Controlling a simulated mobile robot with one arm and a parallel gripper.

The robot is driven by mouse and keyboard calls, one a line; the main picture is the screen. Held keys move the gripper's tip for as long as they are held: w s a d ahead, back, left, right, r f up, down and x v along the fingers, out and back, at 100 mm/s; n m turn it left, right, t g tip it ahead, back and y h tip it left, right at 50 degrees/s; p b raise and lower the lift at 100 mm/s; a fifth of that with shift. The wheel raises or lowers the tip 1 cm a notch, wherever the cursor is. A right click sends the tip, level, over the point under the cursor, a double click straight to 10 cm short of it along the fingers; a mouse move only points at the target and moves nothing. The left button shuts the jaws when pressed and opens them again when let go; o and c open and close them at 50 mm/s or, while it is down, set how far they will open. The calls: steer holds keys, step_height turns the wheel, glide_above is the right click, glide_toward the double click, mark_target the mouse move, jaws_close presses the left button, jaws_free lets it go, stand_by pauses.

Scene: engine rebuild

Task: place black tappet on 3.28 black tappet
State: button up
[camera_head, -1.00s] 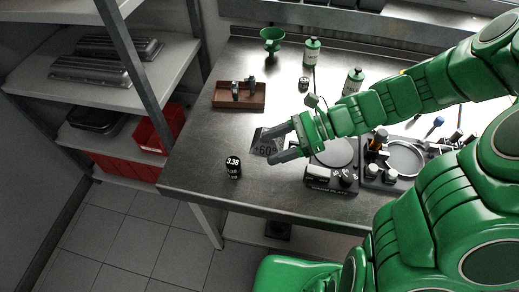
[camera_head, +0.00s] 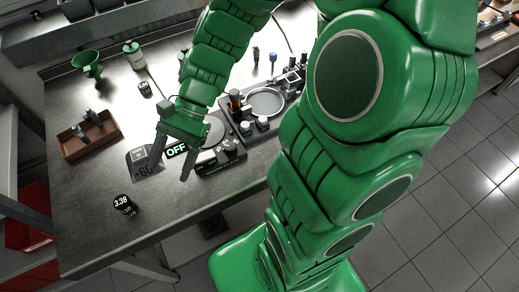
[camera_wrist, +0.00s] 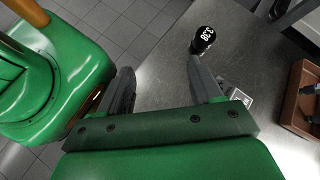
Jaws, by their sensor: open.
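A black tappet (camera_head: 124,205) with white digits, seemingly 3.38, stands near the front left of the metal bench. White marks also show on its side; I cannot tell whether it is one piece or two stacked. It shows in the wrist view (camera_wrist: 203,38) beyond the right finger. My gripper (camera_head: 172,165) is open and empty, its fingers wide apart, above the bench to the right of and behind that tappet. In the wrist view my gripper (camera_wrist: 160,72) has nothing between its fingers. Another small black cylinder with white marks (camera_head: 144,88) stands at the back.
A dark block marked 60 (camera_head: 146,161) and a green OFF display (camera_head: 176,150) lie by my fingers. A device with a round plate (camera_head: 216,128) is to their right. A brown tray (camera_head: 90,137), a green funnel (camera_head: 87,60) and a bottle (camera_head: 134,55) stand farther back.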

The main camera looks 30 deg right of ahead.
steer(key=s+d+r+n+t+h, duration=0.2)
steer(key=s+d+r+n+h, duration=0.1)
steer(key=d, duration=0.4)
steer(key=s+d+r+n+t+h, duration=0.1)
steer(key=s+d+r+n+h, duration=0.2)
steer(key=s+d+n+h, duration=0.2)
steer(key=s+d, duration=0.2)
steer(key=d, duration=0.1)
steer(key=shift+s+d+r+t+h, duration=0.2)
steer(key=shift+d+t+h, duration=0.1)
steer(key=shift+t+h, duration=0.1)
stand_by(0.6)
